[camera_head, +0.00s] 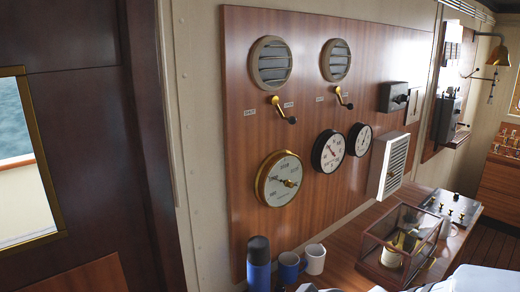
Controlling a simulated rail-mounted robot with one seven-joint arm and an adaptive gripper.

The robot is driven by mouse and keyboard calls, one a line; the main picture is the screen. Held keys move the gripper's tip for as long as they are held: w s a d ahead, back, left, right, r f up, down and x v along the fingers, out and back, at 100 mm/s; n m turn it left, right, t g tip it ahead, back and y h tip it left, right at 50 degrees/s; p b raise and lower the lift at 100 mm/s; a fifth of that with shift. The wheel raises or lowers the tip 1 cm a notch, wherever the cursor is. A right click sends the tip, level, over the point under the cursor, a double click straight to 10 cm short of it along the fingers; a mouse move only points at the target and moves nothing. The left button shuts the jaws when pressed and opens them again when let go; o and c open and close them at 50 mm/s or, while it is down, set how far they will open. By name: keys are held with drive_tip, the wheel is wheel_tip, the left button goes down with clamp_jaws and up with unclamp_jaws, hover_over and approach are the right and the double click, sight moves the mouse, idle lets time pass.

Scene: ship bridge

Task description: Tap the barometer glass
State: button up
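A round brass-rimmed dial (279,178) with a cream face and dark lettering hangs low on the wooden wall panel; it looks like the barometer, though its lettering is too small to read surely. Two black-rimmed white dials hang to its right, a larger one (328,151) and a smaller one (360,139). The front of the brass-rimmed dial is unobstructed. My gripper is not in view. Pale rounded shapes at the bottom right edge look like part of my arm, but I cannot tell which part.
Below the dials, a blue flask (259,264), a blue mug (289,268) and a white mug (314,259) stand near the wall. A glass case (403,244) stands on the wooden counter. Brass levers (284,110) and round vents (271,62) are above. A white louvred box (388,165) juts out right.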

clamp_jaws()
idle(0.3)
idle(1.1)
